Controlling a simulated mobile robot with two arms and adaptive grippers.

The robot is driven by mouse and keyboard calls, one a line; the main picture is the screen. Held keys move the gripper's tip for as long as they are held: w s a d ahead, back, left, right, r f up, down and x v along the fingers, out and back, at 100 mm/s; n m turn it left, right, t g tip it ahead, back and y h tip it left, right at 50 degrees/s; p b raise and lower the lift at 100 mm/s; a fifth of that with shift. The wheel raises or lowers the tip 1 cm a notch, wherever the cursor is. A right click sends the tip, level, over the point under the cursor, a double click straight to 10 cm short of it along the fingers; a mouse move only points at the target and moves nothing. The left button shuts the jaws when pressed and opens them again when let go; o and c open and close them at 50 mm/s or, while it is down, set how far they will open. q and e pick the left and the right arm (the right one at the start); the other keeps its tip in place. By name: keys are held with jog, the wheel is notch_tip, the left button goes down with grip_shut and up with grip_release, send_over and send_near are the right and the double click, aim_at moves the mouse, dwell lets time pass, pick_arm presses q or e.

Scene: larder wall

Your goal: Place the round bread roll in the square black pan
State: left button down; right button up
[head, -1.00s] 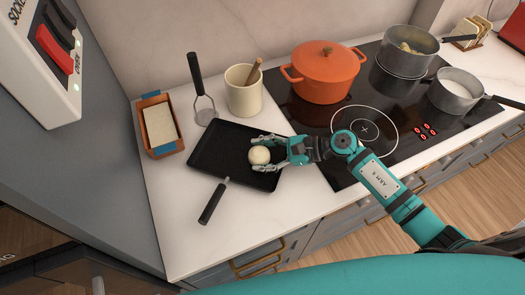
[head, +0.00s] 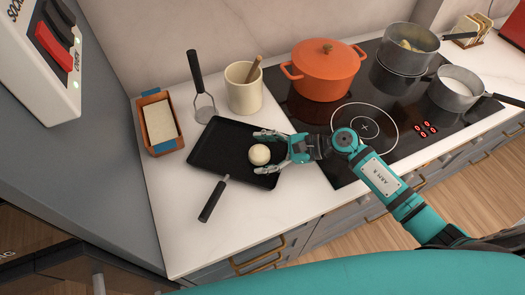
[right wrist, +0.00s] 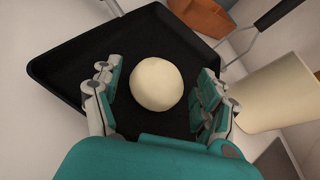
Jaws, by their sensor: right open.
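The round bread roll (head: 259,155) is pale and lies in the right part of the square black pan (head: 215,145), whose handle points to the front left. My right gripper (head: 266,151) reaches over the pan's right edge with its fingers open on either side of the roll. In the right wrist view the roll (right wrist: 157,84) sits between the spread fingers (right wrist: 157,95), with dark pan surface (right wrist: 75,70) showing in the gaps on both sides. The fingers do not touch the roll there. My left gripper is not in view.
An orange pot (head: 326,70) stands on the black hob (head: 350,150), with two grey pans behind and to its right. A cream utensil crock (head: 243,92), a masher (head: 203,100) and a loaf tin (head: 150,108) stand behind the pan. The counter in front is clear.

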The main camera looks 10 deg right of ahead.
jog(key=b+v, duration=0.3)
jog(key=v, duration=0.8)
jog(key=shift+f+b, duration=0.15)
jog(key=shift+b, duration=0.15)
jog(key=shift+s+d+r, duration=0.2)
jog(key=shift+d+r, duration=0.1)
jog(key=shift+d, duration=0.05)
